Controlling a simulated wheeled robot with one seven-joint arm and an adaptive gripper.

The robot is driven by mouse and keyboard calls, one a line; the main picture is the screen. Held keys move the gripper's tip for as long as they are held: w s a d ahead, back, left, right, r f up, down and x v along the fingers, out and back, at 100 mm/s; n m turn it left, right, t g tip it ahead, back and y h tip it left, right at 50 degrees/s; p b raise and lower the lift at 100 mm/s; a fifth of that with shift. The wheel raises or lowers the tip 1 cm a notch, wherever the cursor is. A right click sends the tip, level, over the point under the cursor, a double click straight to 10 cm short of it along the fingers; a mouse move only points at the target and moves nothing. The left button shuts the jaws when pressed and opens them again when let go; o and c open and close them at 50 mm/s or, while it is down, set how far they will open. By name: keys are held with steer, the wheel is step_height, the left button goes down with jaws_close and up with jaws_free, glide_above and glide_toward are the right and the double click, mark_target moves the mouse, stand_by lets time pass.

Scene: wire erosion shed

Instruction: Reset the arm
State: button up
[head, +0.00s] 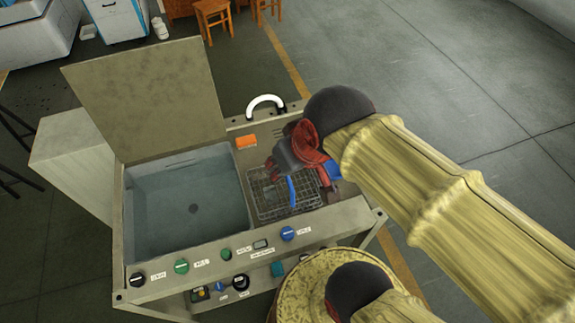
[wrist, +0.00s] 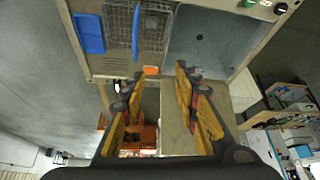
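My gripper (wrist: 160,77) is open in the wrist view, its two yellow-padded fingers apart with nothing held between them. In the head view my arm reaches in from the lower right, and my gripper (head: 284,160) is over the right half of a wash station, above a wire basket (head: 262,200). The fingers are mostly hidden there by the wrist. The basket has a blue handle and also shows in the wrist view (wrist: 152,22).
The station has a grey basin (head: 190,205) with a raised lid (head: 150,95). An orange block (head: 246,142) lies beside the basket, near a white curved handle (head: 265,101). A blue item (wrist: 88,33) lies beyond the basket. Knobs (head: 181,266) line the front. Floor at upper right is clear.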

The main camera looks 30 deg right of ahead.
steer(key=shift+s+a+r, duration=0.1)
steer(key=shift+s, duration=0.4)
step_height(320, 180, down, 14)
steer(key=b, duration=1.4)
